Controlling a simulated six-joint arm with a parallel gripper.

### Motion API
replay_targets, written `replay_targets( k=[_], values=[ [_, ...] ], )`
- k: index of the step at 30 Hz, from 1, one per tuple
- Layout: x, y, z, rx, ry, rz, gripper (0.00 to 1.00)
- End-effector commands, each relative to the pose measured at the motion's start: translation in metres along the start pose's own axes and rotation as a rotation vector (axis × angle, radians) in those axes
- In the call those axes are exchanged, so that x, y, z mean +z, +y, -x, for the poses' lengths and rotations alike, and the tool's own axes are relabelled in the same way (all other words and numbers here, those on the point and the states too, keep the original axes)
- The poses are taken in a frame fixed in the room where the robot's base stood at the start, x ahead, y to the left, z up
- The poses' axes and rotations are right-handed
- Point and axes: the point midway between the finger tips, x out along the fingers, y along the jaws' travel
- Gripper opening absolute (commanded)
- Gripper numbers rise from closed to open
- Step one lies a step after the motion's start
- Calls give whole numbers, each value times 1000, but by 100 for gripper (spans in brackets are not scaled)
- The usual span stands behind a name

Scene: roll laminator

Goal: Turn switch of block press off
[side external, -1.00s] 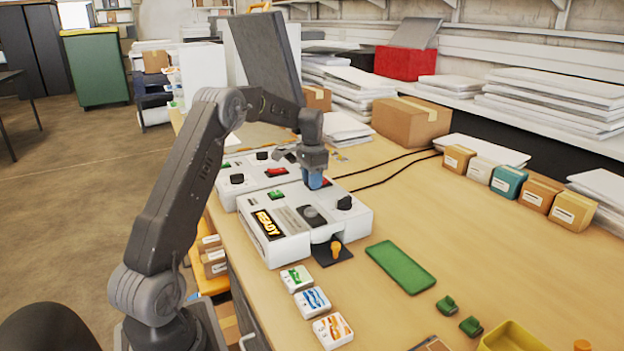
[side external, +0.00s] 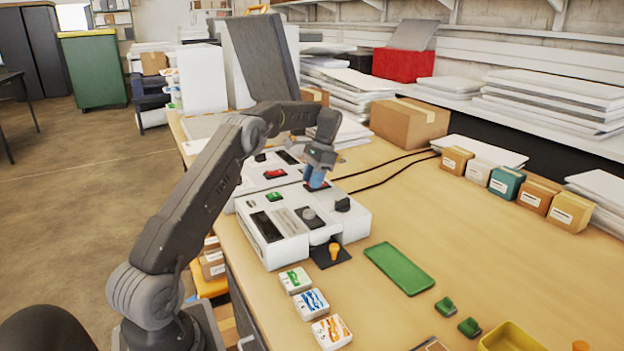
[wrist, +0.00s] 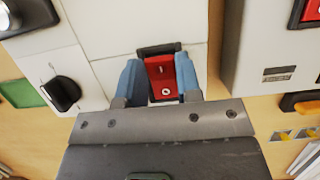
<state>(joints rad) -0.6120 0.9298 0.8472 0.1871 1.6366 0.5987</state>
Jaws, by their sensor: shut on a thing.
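The white press unit (side external: 283,240) sits at the front of the bench, with a dark display (side external: 266,226), a grey round knob (side external: 308,215) and a black knob (side external: 343,205). Its red rocker switch (wrist: 160,70), in a black frame, shows in the wrist view. My gripper (side external: 316,184) points down at the back of this unit; in the wrist view the blue fingers of my gripper (wrist: 159,82) are shut on the switch from both sides. In the side view the fingers hide most of the switch.
A second white unit (side external: 250,172) with its own red switch (side external: 275,173) stands just behind. In front lie several small labelled blocks (side external: 311,301), a green plate (side external: 399,268) and a yellow tray (side external: 508,338).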

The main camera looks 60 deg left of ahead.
Motion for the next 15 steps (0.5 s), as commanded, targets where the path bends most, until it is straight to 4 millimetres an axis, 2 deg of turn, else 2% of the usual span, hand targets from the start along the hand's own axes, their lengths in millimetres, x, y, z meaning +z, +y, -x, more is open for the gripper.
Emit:
replay_targets(
  k=[7, 8, 15],
  values=[
    [0, 0, 0, -1, 0, -1, 8],
    [0, 0, 0, -1, 0, -1, 33],
    [0, 0, 0, -1, 0, 0, 56]
  ],
)
